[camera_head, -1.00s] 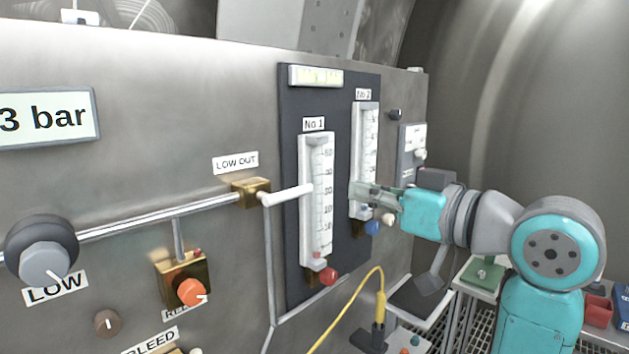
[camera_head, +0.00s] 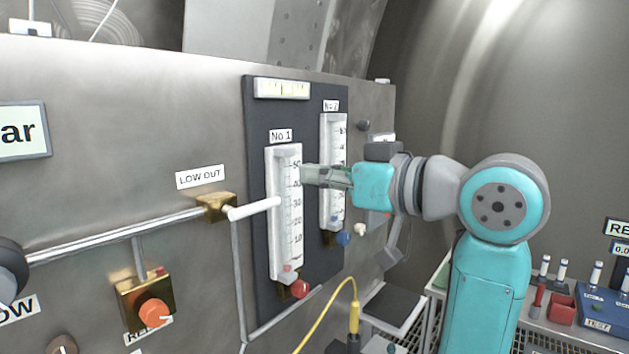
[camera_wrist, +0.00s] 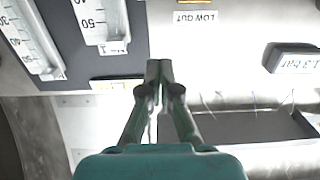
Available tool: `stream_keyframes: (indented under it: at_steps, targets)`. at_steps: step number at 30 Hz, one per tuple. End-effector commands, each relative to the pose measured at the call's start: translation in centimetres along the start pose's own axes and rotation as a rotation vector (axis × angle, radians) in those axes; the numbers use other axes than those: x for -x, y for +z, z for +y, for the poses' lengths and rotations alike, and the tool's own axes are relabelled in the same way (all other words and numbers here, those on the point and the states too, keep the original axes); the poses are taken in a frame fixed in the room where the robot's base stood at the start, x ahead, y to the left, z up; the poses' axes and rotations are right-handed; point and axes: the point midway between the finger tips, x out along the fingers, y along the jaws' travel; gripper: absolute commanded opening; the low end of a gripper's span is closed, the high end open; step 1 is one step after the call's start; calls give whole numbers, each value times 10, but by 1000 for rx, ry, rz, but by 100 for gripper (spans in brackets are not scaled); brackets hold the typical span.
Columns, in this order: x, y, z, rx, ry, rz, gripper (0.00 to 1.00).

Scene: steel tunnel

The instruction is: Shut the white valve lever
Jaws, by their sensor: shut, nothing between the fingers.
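The white valve lever (camera_head: 254,208) sticks out to the right from a brass valve body (camera_head: 215,208) under the LOW OUT label (camera_head: 201,177). It lies roughly in line with the pipe and its tip is in front of the No 1 flow tube. My gripper (camera_head: 306,174) is shut and empty. In the head view its fingertips appear above and to the right of the lever tip, apart from it. In the wrist view my gripper (camera_wrist: 159,70) shows shut fingers pointing toward the panel; the LOW OUT label (camera_wrist: 196,17) is there, but the lever is not in view.
The No 1 flow tube (camera_head: 286,220) and No 2 flow tube (camera_head: 334,165) stand on a dark board. An orange knob (camera_head: 156,312) sits below the pipe. A yellow cable (camera_head: 322,312) hangs in front of the panel. A bench with bottles (camera_head: 562,271) is at right.

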Motion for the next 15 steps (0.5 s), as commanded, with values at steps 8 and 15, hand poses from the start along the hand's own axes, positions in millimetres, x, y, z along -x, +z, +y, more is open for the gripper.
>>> stream_keyframes:
  at_steps: [8,15]
  targets:
    - [-54,0,-2,-2,-4,-2,0]
    - [-80,18,0,-2,0,-3,0]
